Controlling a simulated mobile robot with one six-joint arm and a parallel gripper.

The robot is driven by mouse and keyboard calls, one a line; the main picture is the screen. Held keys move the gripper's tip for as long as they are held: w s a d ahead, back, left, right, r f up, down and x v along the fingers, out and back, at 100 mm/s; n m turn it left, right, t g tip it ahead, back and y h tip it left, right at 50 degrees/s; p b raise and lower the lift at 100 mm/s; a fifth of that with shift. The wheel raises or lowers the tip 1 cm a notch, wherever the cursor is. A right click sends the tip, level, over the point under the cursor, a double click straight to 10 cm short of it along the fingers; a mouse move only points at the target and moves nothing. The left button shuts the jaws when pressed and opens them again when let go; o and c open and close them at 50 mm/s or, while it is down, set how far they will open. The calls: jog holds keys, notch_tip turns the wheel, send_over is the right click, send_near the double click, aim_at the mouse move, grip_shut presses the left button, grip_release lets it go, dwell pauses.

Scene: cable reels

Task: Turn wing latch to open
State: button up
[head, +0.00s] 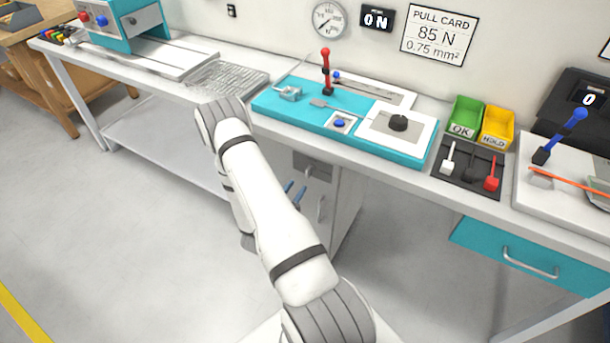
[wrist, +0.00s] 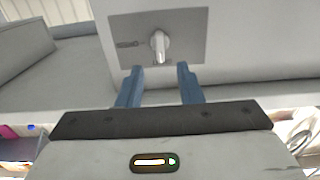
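The wing latch (wrist: 160,46) is a pale grey knob-like piece on a darker grey plate (wrist: 190,22), fixed to a light cabinet face in the wrist view. Its wing stands roughly upright. Small markings on the plate are too blurred to read. My gripper (wrist: 161,75) is open, with its two blue fingers apart and nothing between them. The latch is just beyond the fingertips, about midway between them. In the head view my gripper (head: 296,194) is low in front of the cabinet (head: 345,205) under the bench, partly hidden by my arm.
The bench top (head: 232,68) overhangs the cabinet. A teal fixture board (head: 290,110) with a red lever (head: 326,70) stands on it above the cabinet. A vertical handle (head: 320,208) is right of my fingers. A teal drawer (head: 520,256) is further right. The floor in front is clear.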

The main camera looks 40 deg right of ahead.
aim_at(307, 174)
jog(key=p+x, duration=0.1)
jog(key=x, duration=0.6)
jog(key=shift+d, duration=0.25)
jog(key=shift+c, duration=0.4)
